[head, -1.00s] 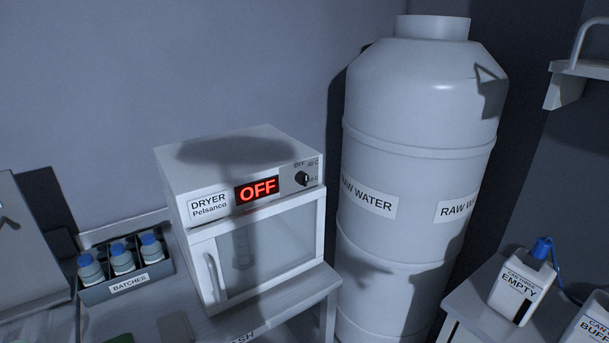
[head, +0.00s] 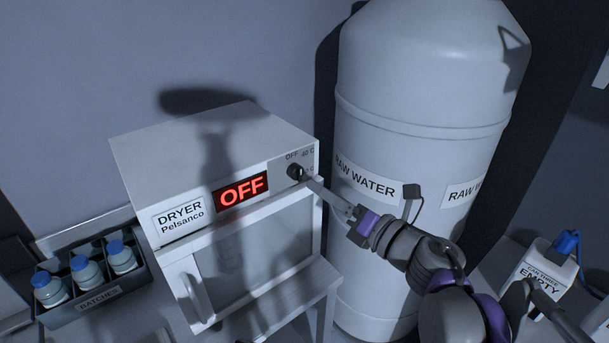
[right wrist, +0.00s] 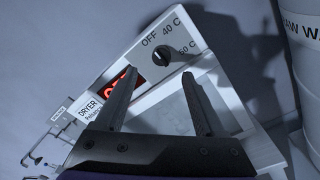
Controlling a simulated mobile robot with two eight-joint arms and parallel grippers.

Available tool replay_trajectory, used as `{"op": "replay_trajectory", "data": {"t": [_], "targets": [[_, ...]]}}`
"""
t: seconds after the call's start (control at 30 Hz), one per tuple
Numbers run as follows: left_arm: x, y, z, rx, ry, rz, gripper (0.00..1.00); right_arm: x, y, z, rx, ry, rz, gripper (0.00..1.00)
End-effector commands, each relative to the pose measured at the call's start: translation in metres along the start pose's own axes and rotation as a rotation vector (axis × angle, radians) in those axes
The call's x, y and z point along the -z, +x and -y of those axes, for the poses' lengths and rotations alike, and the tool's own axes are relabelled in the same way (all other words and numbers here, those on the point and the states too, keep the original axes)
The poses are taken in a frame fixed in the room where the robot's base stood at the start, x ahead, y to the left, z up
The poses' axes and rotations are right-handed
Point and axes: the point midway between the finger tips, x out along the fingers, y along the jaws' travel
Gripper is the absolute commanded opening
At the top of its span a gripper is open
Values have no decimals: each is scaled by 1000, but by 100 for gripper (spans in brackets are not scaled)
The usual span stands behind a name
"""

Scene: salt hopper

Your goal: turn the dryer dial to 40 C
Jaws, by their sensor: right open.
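The dryer (head: 215,175) is a white box with a red display (head: 241,191) reading OFF. Its small black dial (head: 295,171) is at the right of the front panel, with OFF and 40 C printed above it. The dial also shows in the right wrist view (right wrist: 164,55), with a 60 C mark to its right; its pointer is too small to read surely. My right gripper (head: 309,180) is close to the dial at its lower right. In the right wrist view its fingers (right wrist: 160,74) are apart and empty, with the dial showing just beyond the gap. My left gripper is not in view.
A large RAW WATER tank (head: 420,130) stands just right of the dryer, behind my right arm. A BATCHES rack (head: 98,300) with blue-capped bottles is at left. The dryer door handle (head: 192,298) is below the panel.

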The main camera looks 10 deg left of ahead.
Motion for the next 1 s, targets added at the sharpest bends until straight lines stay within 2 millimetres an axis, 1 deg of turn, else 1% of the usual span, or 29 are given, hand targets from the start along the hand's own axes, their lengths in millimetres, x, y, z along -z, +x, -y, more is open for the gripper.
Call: {"op": "replay_trajectory", "data": {"t": [0.03, 0.1, 0.2, 0.3, 0.5, 0.77, 0.8, 0.87, 1.0], "targets": [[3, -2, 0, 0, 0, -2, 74, -1, 12, -2, -4, 0, -2, 71], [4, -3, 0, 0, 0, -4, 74, -1, 26, -2, -2, 0, 0, 71], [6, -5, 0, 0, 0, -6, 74, -1, 43, -1, -1, 0, 0, 71], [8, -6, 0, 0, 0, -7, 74, -2, 56, -1, -1, 0, 1, 71], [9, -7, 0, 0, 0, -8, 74, -1, 68, 0, 0, 1, 2, 71], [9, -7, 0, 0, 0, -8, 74, -1, 68, 0, 1, 2, 2, 71], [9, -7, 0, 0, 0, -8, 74, -1, 68, 0, 1, 2, 2, 64], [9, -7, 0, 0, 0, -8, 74, -1, 68, 0, 1, 2, 2, 53], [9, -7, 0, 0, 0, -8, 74, -1, 68, 0, 1, 2, 3, 28]]}}
